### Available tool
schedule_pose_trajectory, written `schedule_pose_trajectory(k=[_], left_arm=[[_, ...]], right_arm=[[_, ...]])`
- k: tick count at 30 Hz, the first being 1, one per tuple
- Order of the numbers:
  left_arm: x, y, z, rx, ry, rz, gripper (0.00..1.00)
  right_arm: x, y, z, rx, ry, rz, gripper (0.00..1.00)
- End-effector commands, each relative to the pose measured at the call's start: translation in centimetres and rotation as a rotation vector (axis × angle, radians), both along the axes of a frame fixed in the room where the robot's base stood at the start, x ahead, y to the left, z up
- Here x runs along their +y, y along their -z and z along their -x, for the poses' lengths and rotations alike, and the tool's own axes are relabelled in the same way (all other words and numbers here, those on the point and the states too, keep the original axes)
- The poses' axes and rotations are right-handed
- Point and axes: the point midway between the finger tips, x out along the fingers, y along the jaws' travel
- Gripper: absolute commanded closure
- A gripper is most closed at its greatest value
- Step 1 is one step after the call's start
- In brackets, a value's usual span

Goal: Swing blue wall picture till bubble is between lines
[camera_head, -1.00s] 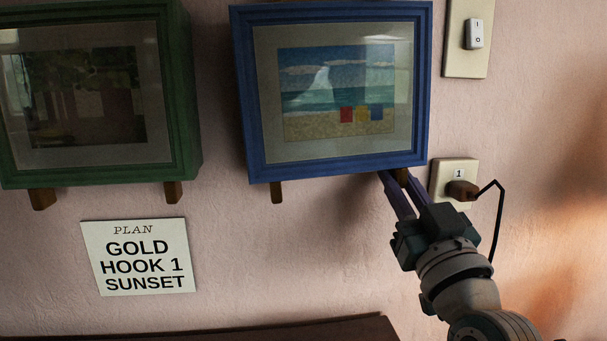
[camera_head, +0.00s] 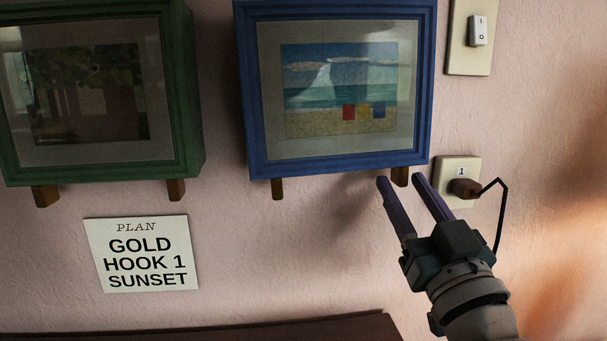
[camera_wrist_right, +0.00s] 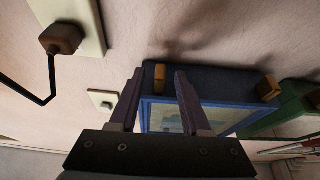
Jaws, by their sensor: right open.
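The blue wall picture (camera_head: 345,85), a beach scene in a blue frame, hangs at the upper middle of the head view. Its lower edge slopes up slightly to the right. Two brown pegs show below it, a left one (camera_head: 277,188) and a right one (camera_head: 400,177). My right gripper (camera_head: 400,180) is open and empty, its purple fingers pointing up just under the frame's lower right corner, on either side of the right peg in view. The wrist view shows this peg (camera_wrist_right: 159,72) between the fingers and the blue frame (camera_wrist_right: 215,82) beyond. No bubble or lines show. My left gripper is out of view.
A green-framed picture (camera_head: 100,169) hangs at left above a plan card (camera_head: 141,254). A light switch (camera_head: 478,30) and an outlet with a brown plug and black cord (camera_head: 465,188) are close to my right gripper. A dark wooden top (camera_head: 250,331) lies below.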

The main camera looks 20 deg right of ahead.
Motion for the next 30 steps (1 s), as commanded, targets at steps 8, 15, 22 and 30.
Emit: schedule_pose_trajectory(k=[8, 15, 22, 30], left_arm=[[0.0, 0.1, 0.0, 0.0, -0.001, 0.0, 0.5], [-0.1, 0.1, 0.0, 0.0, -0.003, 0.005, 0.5], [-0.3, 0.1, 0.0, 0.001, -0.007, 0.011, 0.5], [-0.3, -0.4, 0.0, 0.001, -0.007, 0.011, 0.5]], right_arm=[[1.1, 2.3, 5.0, 0.003, -0.001, -0.003, 0.53], [1.5, 2.8, 6.6, 0.0, 0.0, -0.001, 0.53], [1.5, 2.8, 6.6, -0.001, 0.0, -0.001, 0.53], [1.8, 2.5, 6.5, 0.018, -0.015, -0.003, 0.53]])
